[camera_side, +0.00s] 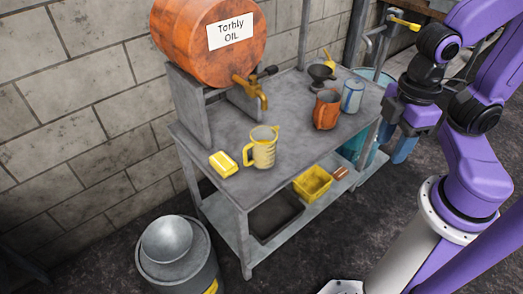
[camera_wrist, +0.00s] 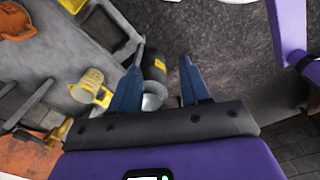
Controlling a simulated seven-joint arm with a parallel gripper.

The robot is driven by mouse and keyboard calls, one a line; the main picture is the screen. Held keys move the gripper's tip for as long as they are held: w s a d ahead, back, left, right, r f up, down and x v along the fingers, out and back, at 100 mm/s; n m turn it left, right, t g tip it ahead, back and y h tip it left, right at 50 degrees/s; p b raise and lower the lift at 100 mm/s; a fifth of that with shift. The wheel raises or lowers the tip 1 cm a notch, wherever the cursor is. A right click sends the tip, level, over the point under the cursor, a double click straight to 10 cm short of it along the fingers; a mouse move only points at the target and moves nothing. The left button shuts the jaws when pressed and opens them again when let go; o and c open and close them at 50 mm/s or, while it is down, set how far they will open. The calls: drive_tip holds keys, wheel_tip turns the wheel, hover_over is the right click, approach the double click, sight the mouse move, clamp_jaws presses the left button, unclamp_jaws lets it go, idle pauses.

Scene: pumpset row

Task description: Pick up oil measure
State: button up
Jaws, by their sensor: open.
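The oil measure, which I take to be the yellow jug (camera_side: 264,150) with a spout, a handle and scale marks, stands upright on the grey metal bench (camera_side: 215,137), in front of the drum's tap. It also shows in the wrist view, left of my fingers (camera_wrist: 90,88). My gripper (camera_side: 396,143) is open and points down, off the bench's right end in the side view. In the wrist view my gripper's blue fingers (camera_wrist: 160,68) are spread apart with nothing held between them. The jug is well clear of them.
An orange oil drum (camera_side: 190,45) with a brass tap (camera_side: 257,92) overhangs the bench. A yellow block (camera_side: 223,164) lies left of the jug. An orange mug (camera_side: 326,110), blue-white can (camera_side: 352,96) and dark funnel (camera_side: 321,73) stand right. A grey bin (camera_side: 178,262) stands on the floor.

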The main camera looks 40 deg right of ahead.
drive_tip(key=m, duration=2.8)
hover_over(245, 150)
wheel_tip(245, 150, down, 10)
drive_tip(key=f, duration=1.1)
drive_tip(key=shift+w+a+f, duration=0.2)
drive_tip(key=shift+a+f, duration=0.05)
drive_tip(key=shift+f, duration=0.1)
drive_tip(key=shift+s+d+f, duration=0.1)
drive_tip(key=shift+d+f, duration=0.05)
drive_tip(key=shift+f, duration=1.25)
drive_tip(key=shift+d+f, duration=0.1)
drive_tip(key=shift+f, duration=1.25)
clamp_jaws()
